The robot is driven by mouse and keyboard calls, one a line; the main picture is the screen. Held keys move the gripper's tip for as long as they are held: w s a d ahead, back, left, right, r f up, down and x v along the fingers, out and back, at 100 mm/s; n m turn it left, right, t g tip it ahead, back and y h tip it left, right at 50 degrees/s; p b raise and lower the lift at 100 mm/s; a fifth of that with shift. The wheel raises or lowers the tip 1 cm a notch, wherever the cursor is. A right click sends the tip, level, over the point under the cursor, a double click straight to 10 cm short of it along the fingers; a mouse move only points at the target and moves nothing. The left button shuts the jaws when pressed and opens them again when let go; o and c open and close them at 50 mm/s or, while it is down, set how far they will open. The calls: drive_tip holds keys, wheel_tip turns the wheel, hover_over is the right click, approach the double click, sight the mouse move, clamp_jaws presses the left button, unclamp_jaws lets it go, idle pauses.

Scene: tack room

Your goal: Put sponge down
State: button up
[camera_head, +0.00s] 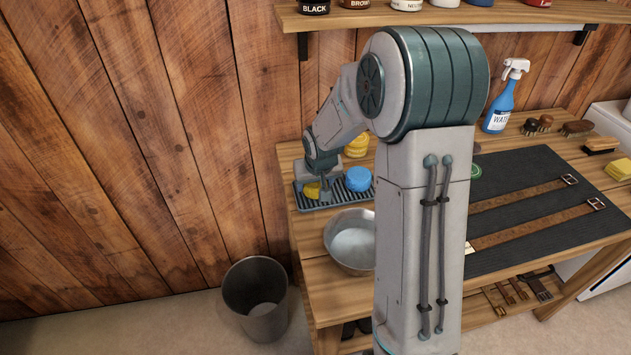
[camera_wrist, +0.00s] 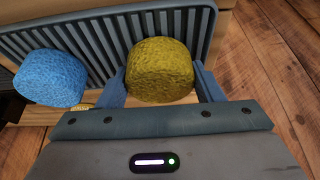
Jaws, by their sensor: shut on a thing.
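A round yellow sponge (camera_wrist: 160,72) is between the two fingers of my gripper (camera_wrist: 160,88) in the wrist view. The fingers are shut on its sides. In the head view my gripper (camera_head: 325,190) is at the left end of the dark ribbed tray (camera_head: 318,203), and the yellow sponge (camera_head: 312,191) shows partly beside it. The sponge is at the tray, but I cannot tell whether it touches the ribs. A round blue sponge (camera_head: 358,178) is on the tray to the right; it also shows at the left in the wrist view (camera_wrist: 50,78).
A blue spray bottle (camera_head: 500,100), brushes (camera_head: 538,124) and straps on a dark mat (camera_head: 515,172) lie right. A bin (camera_head: 257,300) stands on the floor.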

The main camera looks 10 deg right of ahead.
drive_tip(key=shift+f, duration=0.1)
drive_tip(key=o, duration=0.5)
drive_tip(key=shift+f, duration=0.1)
drive_tip(key=o, duration=0.4)
drive_tip(key=shift+o, duration=0.2)
drive_tip(key=shift+r, duration=0.2)
drive_tip(key=shift+r, duration=0.25)
drive_tip(key=v, duration=1)
drive_tip(key=s+r, duration=0.2)
drive_tip(key=s, duration=1)
drive_tip(key=s+r+g, duration=0.1)
drive_tip(key=s, duration=1)
drive_tip(key=shift+s+r+g, duration=0.3)
drive_tip(key=shift+s+r, duration=0.1)
